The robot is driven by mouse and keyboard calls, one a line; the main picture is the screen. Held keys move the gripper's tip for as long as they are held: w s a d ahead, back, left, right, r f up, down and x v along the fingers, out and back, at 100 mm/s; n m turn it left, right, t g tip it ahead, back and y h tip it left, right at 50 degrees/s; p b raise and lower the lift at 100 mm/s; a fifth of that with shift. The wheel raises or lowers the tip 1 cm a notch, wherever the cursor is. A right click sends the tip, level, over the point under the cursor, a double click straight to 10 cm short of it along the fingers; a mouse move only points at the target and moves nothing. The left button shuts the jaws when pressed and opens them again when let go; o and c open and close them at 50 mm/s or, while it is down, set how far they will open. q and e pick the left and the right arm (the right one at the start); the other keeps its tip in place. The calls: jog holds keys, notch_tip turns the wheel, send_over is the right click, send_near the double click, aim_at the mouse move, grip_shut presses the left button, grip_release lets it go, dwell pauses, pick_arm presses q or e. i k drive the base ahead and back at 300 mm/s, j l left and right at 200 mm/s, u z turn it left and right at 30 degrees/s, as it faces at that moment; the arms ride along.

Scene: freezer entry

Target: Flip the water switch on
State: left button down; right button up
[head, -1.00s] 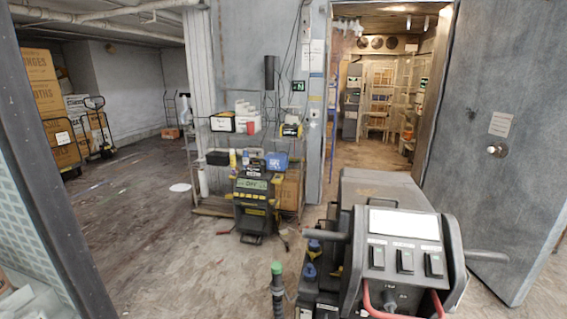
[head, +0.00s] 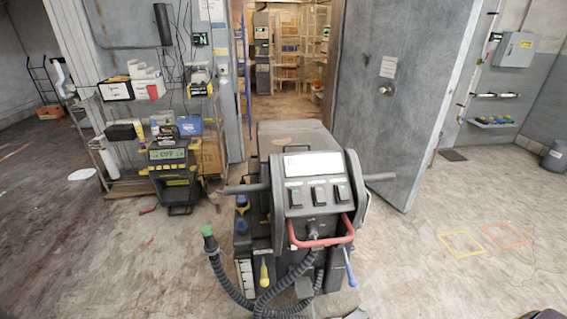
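A dark grey floor-cleaning machine (head: 297,150) stands in the middle of the head view, its control panel facing me. The panel has a white display (head: 313,164) on top. Below it is a row of rocker switches: left (head: 296,199), middle (head: 318,195) and right (head: 340,191). Their labels are too small to read, so I cannot tell which is the water switch or how each is set. A red handle loop (head: 321,242) sits below the switches. Neither of my grippers can be made out.
Black handlebars (head: 247,189) stick out on both sides of the machine. A ribbed hose (head: 230,279) with a green end hangs at its front left. A shelf with supplies (head: 118,185) and a yellow-black charger (head: 174,180) stand left.

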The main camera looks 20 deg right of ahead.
aim_at(343, 193)
jog(key=z, duration=1.25)
